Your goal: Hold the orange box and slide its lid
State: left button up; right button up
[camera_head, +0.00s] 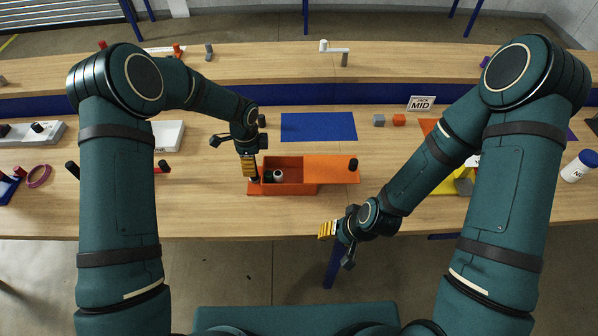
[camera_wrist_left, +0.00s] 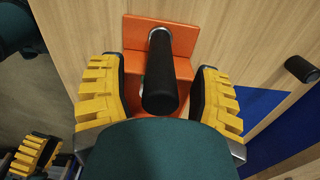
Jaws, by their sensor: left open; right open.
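The orange box (camera_head: 290,188) stands near the front of the table, with its left part open. A dark item and a white-rimmed cylinder (camera_head: 278,175) lie inside. Its orange lid (camera_head: 325,169) extends to the right and carries a black knob (camera_head: 353,164). My left gripper (camera_head: 249,167) is at the box's left end. In the left wrist view its open yellow fingers stand either side of a black cylindrical handle (camera_wrist_left: 160,75) on an orange base (camera_wrist_left: 182,38). Contact with the handle is not visible. My right gripper (camera_head: 328,230) is open and empty, in front of and below the lid.
A blue mat (camera_head: 318,127) lies behind the box. Small grey (camera_head: 379,120) and orange (camera_head: 399,120) blocks sit right of it. A white tray (camera_head: 168,135) is at left. A yellow item (camera_head: 446,181) lies under my right forearm, and a white bottle (camera_head: 578,167) stands far right.

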pick_arm(q)
grip_shut()
dwell(0.3)
dwell(0.9)
pick_arm(e)
jog(key=o, duration=0.5)
jog(key=shift+o, duration=0.6)
jog(key=shift+w, duration=0.35)
pick_arm(q)
jog(key=shift+f, duration=0.1)
jog(key=shift+s, duration=0.1)
pick_arm(e)
notch_tip(320, 180, up, 10)
jog(key=n+g+h, duration=0.2)
jog(key=n+h, duration=0.2)
jog(key=n, duration=0.4)
send_over(354, 162)
jog(key=shift+w+f, duration=0.1)
jog(key=shift+f, duration=3.4)
